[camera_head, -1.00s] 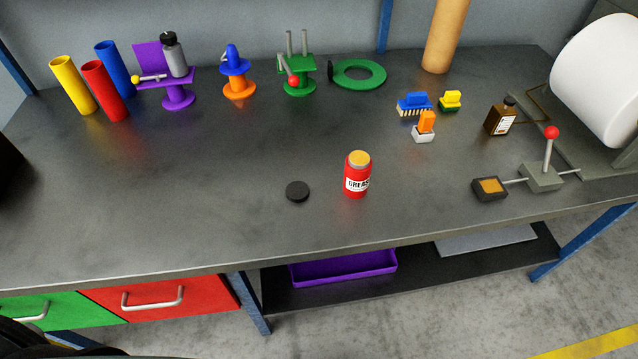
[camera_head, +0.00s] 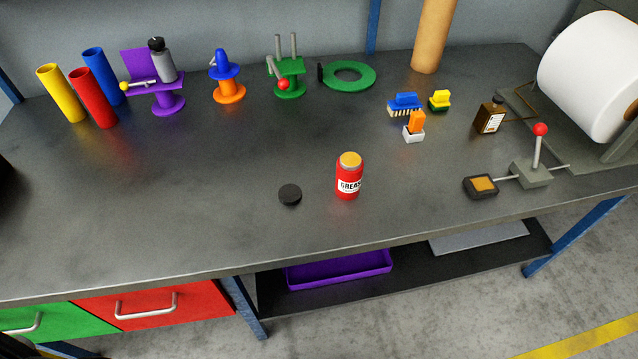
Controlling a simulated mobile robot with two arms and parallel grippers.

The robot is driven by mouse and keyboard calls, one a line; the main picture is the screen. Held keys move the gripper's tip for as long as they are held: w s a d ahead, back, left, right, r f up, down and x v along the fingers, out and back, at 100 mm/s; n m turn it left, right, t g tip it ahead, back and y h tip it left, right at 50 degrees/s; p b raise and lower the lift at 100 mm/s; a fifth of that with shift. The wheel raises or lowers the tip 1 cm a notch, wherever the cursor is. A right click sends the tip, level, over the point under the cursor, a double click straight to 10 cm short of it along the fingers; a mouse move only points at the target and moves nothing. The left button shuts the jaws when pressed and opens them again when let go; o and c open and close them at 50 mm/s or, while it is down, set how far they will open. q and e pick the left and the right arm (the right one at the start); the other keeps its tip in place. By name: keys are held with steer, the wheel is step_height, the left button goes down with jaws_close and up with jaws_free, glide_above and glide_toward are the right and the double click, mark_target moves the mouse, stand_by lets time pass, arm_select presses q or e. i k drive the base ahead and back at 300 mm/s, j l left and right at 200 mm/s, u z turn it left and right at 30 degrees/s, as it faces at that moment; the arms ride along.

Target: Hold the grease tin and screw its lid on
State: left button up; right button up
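The grease tin (camera_head: 349,178) is a red can with a white label reading "GREASE" in part. It stands upright near the front middle of the dark workbench, and its open top shows yellow grease. A round black lid (camera_head: 290,194) lies flat on the bench just left of the tin, apart from it. Neither of my grippers shows in the head view.
Yellow, red and blue tubes (camera_head: 93,97) and coloured fixtures (camera_head: 228,88) stand along the back. Brushes (camera_head: 405,104), a brown bottle (camera_head: 489,117) and a red-knobbed lever (camera_head: 533,168) are to the right. The bench (camera_head: 180,190) left of the lid is clear.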

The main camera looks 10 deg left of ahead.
mark_target(350, 165)
steer(key=i+l+u, duration=0.15)
steer(key=l+u, duration=0.3)
steer(key=l, duration=0.15)
steer(key=l+u, duration=0.45)
steer(key=l, duration=0.2)
steer(key=l+u, duration=0.45)
steer(key=l, duration=0.2)
